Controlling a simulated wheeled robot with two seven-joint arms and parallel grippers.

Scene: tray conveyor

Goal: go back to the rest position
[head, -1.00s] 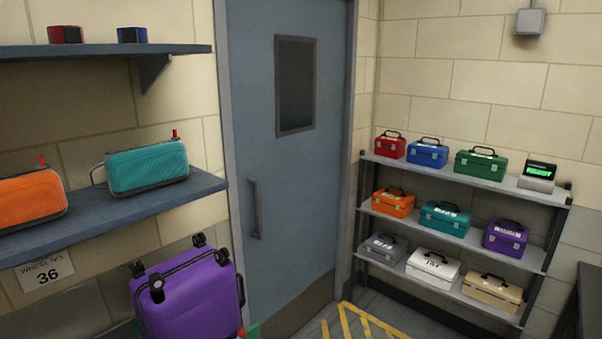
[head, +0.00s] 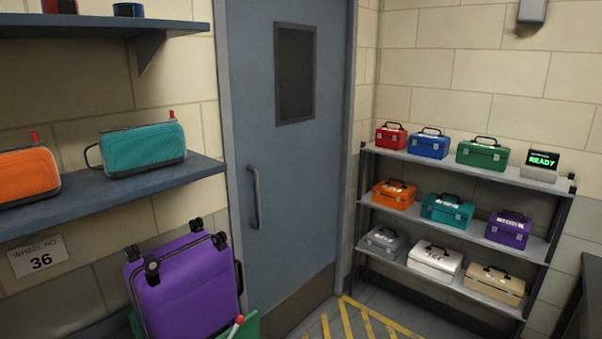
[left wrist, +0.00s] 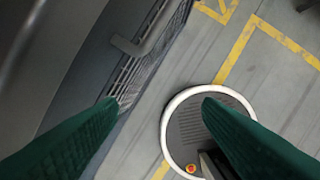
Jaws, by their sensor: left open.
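My left gripper (left wrist: 160,105) shows in the left wrist view as two dark green fingers, spread wide apart with nothing between them. Below them is the floor, with yellow lines. Neither gripper shows in the head view, and my right gripper is in no view.
Left in the head view, a wall shelf (head: 190,172) holds a teal case (head: 145,150) and an orange case (head: 25,175). A purple suitcase (head: 187,290) stands below. A rack (head: 400,213) of toolboxes stands right of the grey door (head: 290,170).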

